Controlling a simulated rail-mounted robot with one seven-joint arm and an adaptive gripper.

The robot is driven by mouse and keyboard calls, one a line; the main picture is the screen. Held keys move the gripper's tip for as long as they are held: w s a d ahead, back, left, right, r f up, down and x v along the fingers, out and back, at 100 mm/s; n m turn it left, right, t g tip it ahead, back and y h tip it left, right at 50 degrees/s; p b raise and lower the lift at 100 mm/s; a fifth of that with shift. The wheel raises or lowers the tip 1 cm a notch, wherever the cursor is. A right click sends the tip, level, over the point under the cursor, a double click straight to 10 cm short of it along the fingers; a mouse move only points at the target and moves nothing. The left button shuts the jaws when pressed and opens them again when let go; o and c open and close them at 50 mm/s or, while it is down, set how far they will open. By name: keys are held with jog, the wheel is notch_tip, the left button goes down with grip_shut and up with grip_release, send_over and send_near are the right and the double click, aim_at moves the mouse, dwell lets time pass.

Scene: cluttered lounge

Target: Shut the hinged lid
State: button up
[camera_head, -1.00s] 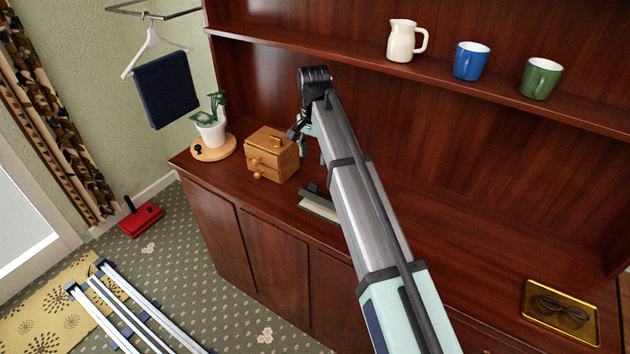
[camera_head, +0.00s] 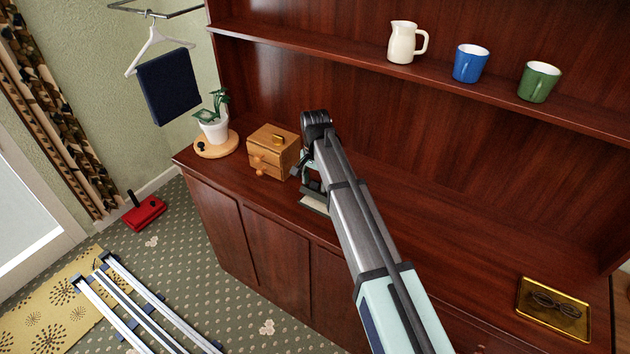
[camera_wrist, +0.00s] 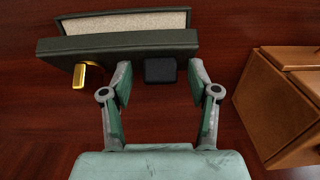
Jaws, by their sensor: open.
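A dark grey-green case with a pale lining (camera_wrist: 130,22) lies at the top of the wrist view. A long dark panel (camera_wrist: 118,43), which looks like its raised lid seen nearly edge-on, stands along its near side. A small black block (camera_wrist: 160,70) shows between the fingertips, against the panel's edge.
A gold piece (camera_wrist: 88,74) is left of the fingers. A small wooden drawer chest (camera_head: 273,150) stands close left of my gripper, with a potted plant (camera_head: 214,125) beyond. A gold tray (camera_head: 552,308) holds glasses at far right. The counter between is largely clear.

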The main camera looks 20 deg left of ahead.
aim_at(309, 193)
grip_shut()
jog(key=shift+s, duration=0.15)
jog(key=t+b, duration=0.1)
jog(key=s+f+t+b, duration=0.1)
jog(key=b, duration=0.1)
jog(key=s+t+b, duration=0.1)
jog(key=b, duration=0.1)
jog(key=shift+s+a+f+h, duration=0.15)
jog(key=shift+a+h, duration=0.1)
jog(key=shift+h, duration=0.15)
jog(key=t+b, duration=0.1)
jog(key=b, duration=0.1)
jog(key=s+t+b, duration=0.1)
jog(key=t+b, duration=0.1)
jog(key=shift+s+a+f+t+h, duration=0.1)
jog(key=shift+a+f+t+h, duration=0.1)
jog(key=shift+f+t+h, duration=0.15)
grip_release()
